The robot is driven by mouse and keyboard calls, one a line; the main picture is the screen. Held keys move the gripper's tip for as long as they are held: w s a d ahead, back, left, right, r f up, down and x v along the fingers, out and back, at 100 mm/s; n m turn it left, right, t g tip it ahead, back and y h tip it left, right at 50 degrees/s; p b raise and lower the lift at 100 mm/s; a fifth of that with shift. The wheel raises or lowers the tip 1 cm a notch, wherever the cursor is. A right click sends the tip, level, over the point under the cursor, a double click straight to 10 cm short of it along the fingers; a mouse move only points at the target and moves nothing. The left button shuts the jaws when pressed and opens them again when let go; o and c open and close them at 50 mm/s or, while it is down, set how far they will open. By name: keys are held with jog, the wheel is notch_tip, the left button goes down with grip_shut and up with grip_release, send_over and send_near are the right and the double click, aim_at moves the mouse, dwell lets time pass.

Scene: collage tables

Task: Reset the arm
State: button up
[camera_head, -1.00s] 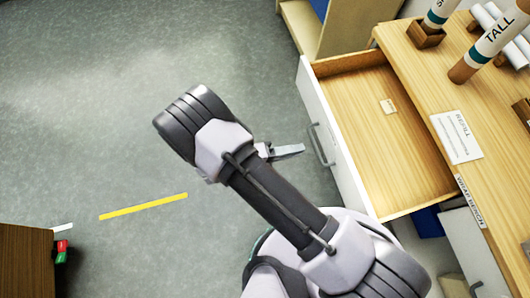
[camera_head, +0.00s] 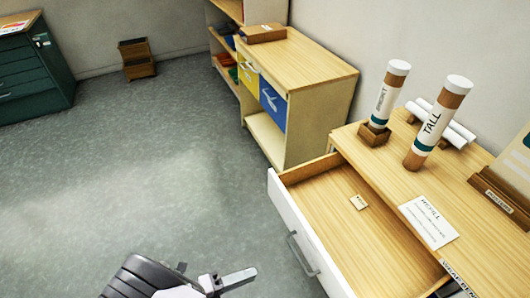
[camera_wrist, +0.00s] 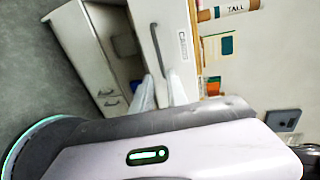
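My gripper (camera_head: 232,279) is at the bottom of the head view, over the floor and left of the pulled-out drawer. In the wrist view my gripper (camera_wrist: 161,82) shows two pale fingers with a gap between them and nothing held. The fingers look apart from the drawer handle (camera_head: 302,254). The rest of my arm is mostly cut off by the lower edge of the head view.
A shelf unit (camera_head: 310,65) stands behind. The floor at left is clear.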

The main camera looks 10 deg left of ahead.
jog(key=w+d+r+m+g+y, duration=0.3)
jog(key=d+r+m+g, duration=0.2)
jog(key=r+m, duration=0.55)
jog(key=w+d+r+m+g+y, duration=0.25)
jog(key=d+r+m+g, duration=0.25)
jog(key=r+m, duration=0.5)
jog(key=s+d+r+m+t+y, duration=0.3)
jog(key=d+r+m+y, duration=0.1)
jog(key=m, duration=0.9)
jog(key=s+d+r+m+t+y+b, duration=0.1)
jog(key=s+d+r+m+t+y, duration=0.2)
jog(key=m, duration=1)
jog(key=d+r+y, duration=0.2)
jog(key=d+r, duration=0.2)
jog(key=r, duration=0.2)
jog(key=shift+s+m+t, duration=0.2)
jog(key=shift+m+t, duration=0.15)
jog(key=shift+t, duration=0.05)
